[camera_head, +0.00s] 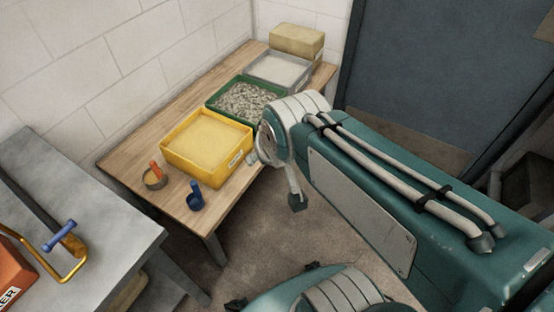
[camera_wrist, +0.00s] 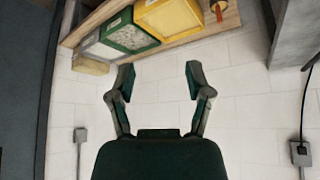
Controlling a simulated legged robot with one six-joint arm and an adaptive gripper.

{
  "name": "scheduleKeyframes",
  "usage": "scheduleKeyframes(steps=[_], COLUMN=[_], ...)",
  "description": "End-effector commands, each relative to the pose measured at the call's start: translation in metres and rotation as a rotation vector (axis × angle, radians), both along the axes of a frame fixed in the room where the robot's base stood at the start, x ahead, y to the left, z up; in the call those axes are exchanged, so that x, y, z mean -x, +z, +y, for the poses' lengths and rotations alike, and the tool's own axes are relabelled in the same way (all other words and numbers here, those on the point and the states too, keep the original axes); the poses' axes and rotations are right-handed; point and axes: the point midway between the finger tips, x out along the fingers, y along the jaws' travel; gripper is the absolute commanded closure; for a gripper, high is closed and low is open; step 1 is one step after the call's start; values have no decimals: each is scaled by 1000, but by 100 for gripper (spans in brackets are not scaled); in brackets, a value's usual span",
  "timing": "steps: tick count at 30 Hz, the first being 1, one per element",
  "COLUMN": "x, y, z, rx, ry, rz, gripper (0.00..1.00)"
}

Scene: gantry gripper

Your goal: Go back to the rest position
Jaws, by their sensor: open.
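My gripper (camera_wrist: 158,82) shows in the wrist view with its two fingers spread wide apart and nothing between them. The white block wall (camera_wrist: 160,105) lies beyond the fingers. In the head view my teal and grey arm reaches in from the right, and its front part is beside the wooden table (camera_head: 125,158). In that view the gripper's fingertips cannot be made out clearly. The wrist picture appears upside down, with the table along its top edge.
On the table stand a yellow bin (camera_head: 208,175), a green bin of grey pieces (camera_head: 216,106), a grey bin (camera_head: 275,85), a tan block (camera_head: 297,40), an orange-handled scoop (camera_head: 155,178) and a blue scoop (camera_head: 195,197). A metal bench (camera_head: 100,220) is at left; a dark door (camera_head: 430,75) is at right.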

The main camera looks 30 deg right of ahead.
Motion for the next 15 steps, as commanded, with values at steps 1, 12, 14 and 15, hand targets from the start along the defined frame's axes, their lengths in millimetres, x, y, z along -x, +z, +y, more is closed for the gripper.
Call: scheduleKeyframes(steps=[1, 12, 14, 15], x=[15, 50, 50, 50], y=[7, 13, 13, 13], z=[-2, -5, -4, -4], rx=[-2, -8, -8, -8], ry=[-8, -24, -24, -24], rz=[9, 63, 63, 63], gripper=[34, 34, 34, 34])
